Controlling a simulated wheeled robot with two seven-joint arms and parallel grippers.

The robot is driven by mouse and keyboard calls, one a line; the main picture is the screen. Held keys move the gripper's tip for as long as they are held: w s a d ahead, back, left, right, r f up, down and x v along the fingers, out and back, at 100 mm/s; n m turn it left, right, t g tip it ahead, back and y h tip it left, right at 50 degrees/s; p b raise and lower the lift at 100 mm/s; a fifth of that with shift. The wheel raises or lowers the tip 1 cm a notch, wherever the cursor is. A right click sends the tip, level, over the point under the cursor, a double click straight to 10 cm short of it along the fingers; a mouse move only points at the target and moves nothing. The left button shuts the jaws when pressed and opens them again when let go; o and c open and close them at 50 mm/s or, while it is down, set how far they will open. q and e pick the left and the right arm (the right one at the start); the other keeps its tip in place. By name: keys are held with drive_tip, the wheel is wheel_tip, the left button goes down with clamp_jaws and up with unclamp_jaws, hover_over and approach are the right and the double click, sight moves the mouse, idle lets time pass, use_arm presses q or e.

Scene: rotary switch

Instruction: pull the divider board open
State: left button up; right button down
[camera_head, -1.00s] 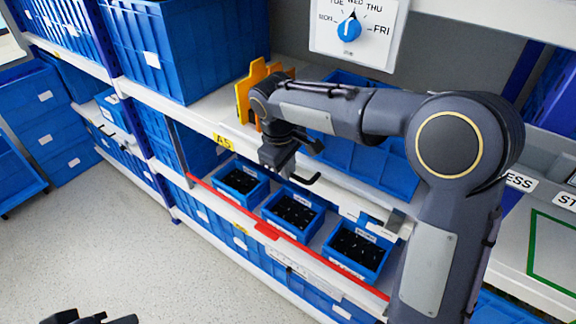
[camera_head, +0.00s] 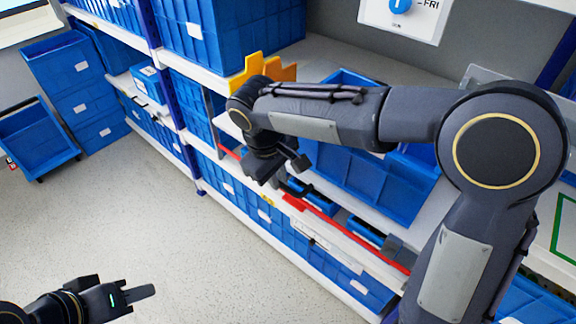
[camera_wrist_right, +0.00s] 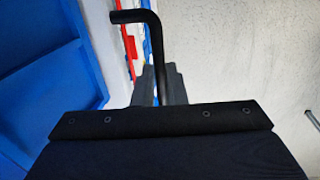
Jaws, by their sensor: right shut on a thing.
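The divider board (camera_head: 343,200) shows as a white panel along the middle shelf, in front of a large blue bin and above the small bins. Its black bent handle (camera_wrist_right: 153,45) shows in the right wrist view, with its lower end between the fingers. My right gripper (camera_head: 283,168) is shut on this handle at the shelf front; it also shows in the right wrist view (camera_wrist_right: 158,85). In the head view the arm and gripper hide most of the handle. My left gripper (camera_head: 122,294) is low at the left over the floor, away from the shelf; its finger gap is unclear.
A red rail (camera_head: 335,225) runs along the shelf front. Small blue bins (camera_head: 368,234) are mostly covered. An orange-yellow piece (camera_head: 262,70) stands on the shelf behind my right wrist. Stacked blue bins (camera_head: 75,85) stand at the far left. The floor (camera_head: 190,240) in front is clear.

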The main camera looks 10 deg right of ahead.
drive_tip(key=s+a, duration=0.6)
drive_tip(key=a, duration=0.2)
drive_tip(key=shift+s+a, duration=0.2)
drive_tip(key=c, duration=1.5)
unclamp_jaws()
drive_tip(key=r, duration=0.5)
drive_tip(key=s+a+r, duration=0.1)
drive_tip(key=r, duration=0.1)
drive_tip(key=shift+a+r, duration=0.1)
drive_tip(key=shift+r, duration=0.3)
